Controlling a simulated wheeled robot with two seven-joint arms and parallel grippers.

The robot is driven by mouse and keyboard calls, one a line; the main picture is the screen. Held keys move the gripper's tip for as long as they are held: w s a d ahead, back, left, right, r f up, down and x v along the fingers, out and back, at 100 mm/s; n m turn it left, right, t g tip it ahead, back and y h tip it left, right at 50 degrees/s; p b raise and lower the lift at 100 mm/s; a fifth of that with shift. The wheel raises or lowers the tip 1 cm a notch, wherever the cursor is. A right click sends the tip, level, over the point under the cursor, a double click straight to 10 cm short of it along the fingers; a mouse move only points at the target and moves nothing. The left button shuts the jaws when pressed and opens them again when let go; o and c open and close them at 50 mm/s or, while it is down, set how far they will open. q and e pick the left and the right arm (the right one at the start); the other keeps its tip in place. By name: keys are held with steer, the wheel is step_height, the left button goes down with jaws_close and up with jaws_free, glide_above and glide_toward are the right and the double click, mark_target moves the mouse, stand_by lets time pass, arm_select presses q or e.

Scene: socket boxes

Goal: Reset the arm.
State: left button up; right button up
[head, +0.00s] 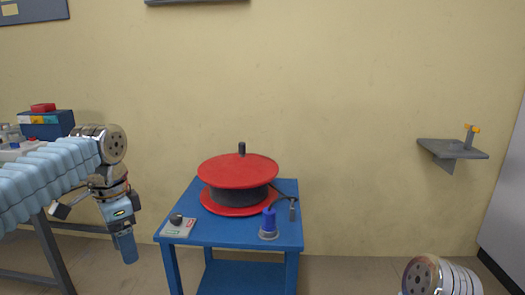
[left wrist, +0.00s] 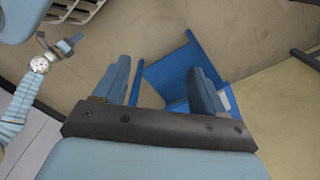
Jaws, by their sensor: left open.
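My left gripper (head: 125,250) hangs pointing down at the left in the head view, to the left of the blue table and apart from it. In the left wrist view its two blue fingers (left wrist: 160,82) stand apart with nothing between them, so it is open and empty. Part of my right arm (head: 440,278) shows at the bottom right of the head view, without its gripper. The left wrist view shows that arm with its end (left wrist: 62,46) small at the upper left; its fingers are too small to read.
A blue table (head: 223,232) holds a red cable reel (head: 237,172), a blue plug (head: 268,224) and a small box with a dark knob (head: 178,226). A bench with a blue box (head: 45,130) stands left. A grey wall shelf (head: 452,149) is at the right.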

arm_select(q)
steer(key=w+d+f+n+h, duration=0.1)
steer(key=d+f, duration=0.3)
steer(key=f, duration=0.6)
steer(key=w+d+f+n+h, duration=0.1)
steer(key=w+d+f, duration=0.15)
steer(key=f, duration=0.75)
steer(key=d+f+n+h, duration=0.1)
steer(key=d+f, duration=0.4)
steer(key=f, duration=0.5)
steer(key=s+d+f+n, duration=0.3)
steer(key=s+f+n, duration=0.1)
steer(key=s+f, duration=0.5)
steer(key=s+d+f+n+h, duration=0.1)
steer(key=s+d+f+n, duration=0.2)
steer(key=s+f, duration=0.6)
step_height(320, 180, down, 2)
steer(key=shift+s+f+n, duration=0.1)
steer(key=shift+s+n, duration=0.05)
steer(key=shift+n, duration=0.45)
